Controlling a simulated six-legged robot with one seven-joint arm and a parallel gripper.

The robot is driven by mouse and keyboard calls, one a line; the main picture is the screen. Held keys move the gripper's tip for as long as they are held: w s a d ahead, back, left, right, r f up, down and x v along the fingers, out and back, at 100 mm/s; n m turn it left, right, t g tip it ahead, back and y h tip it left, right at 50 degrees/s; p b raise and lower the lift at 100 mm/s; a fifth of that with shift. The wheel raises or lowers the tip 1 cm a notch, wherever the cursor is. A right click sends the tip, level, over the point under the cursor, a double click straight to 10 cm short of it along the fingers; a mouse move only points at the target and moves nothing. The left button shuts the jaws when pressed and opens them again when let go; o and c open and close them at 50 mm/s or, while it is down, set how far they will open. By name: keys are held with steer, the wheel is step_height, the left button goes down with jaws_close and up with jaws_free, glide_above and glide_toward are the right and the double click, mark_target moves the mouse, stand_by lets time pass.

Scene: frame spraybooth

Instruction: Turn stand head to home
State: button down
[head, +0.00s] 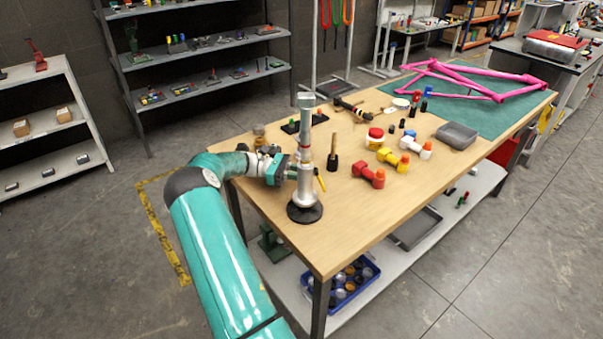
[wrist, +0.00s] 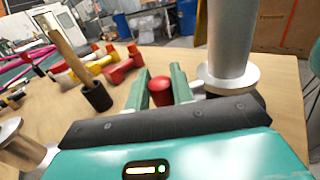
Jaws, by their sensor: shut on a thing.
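The stand is a silver post (head: 305,185) upright on a round black base at the near left of the bench, with a pale head (head: 306,101) on top. My gripper (head: 291,172) is beside the post, on its left in the head view. In the wrist view my gripper (wrist: 160,90) has its two green fingers on either side of a red knob (wrist: 160,92), shut on it. The silver post with its wide collar (wrist: 229,78) stands just right of the fingers there. How the knob joins the stand is hidden.
A black-headed mallet with a wooden handle (head: 332,152) stands close behind the post. The front bench top is clear.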

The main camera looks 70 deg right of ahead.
steer(key=shift+s+d, duration=0.1)
steer(key=shift+s, duration=0.05)
stand_by(0.3)
steer(key=c, duration=1.3)
jaws_free()
steer(key=shift+o, duration=0.2)
steer(key=w, duration=0.4)
steer(key=w+a, duration=0.1)
steer(key=w, duration=0.4)
steer(key=w+a, duration=0.1)
steer(key=w, duration=0.3)
steer(key=shift+w, duration=0.4)
